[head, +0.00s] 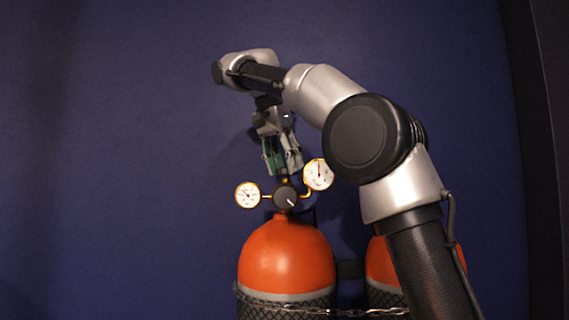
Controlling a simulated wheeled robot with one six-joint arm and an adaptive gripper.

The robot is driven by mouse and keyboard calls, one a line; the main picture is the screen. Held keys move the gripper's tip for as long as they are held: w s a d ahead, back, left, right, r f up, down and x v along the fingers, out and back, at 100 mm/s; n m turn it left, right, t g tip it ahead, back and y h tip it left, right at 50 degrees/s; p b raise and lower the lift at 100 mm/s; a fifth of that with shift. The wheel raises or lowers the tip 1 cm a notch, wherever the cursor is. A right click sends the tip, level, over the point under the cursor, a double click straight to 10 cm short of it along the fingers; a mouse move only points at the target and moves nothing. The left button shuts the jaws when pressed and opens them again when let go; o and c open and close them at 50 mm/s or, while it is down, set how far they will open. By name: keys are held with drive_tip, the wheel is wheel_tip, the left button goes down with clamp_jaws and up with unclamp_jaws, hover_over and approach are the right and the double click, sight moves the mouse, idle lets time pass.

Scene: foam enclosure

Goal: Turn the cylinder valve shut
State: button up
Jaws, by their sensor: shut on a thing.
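The orange cylinder (284,258) stands upright in the middle of the head view. On its neck is a valve and regulator assembly with a black round knob (287,197) bearing a white pointer mark. A white-faced gauge sits at each side, the left one (247,195) lower and the right one (319,175) higher. My gripper (284,168) points down from above, its fingers closed around the top of the cylinder valve (285,182), just above the knob. The fingers hide most of the part they grip.
A second orange cylinder (380,262) stands to the right, partly hidden by my arm. A chain (355,312) runs across the front of both. A dark blue wall (120,150) is behind them. The space left of the cylinders looks clear.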

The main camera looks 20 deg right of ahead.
drive_tip(key=o, duration=1)
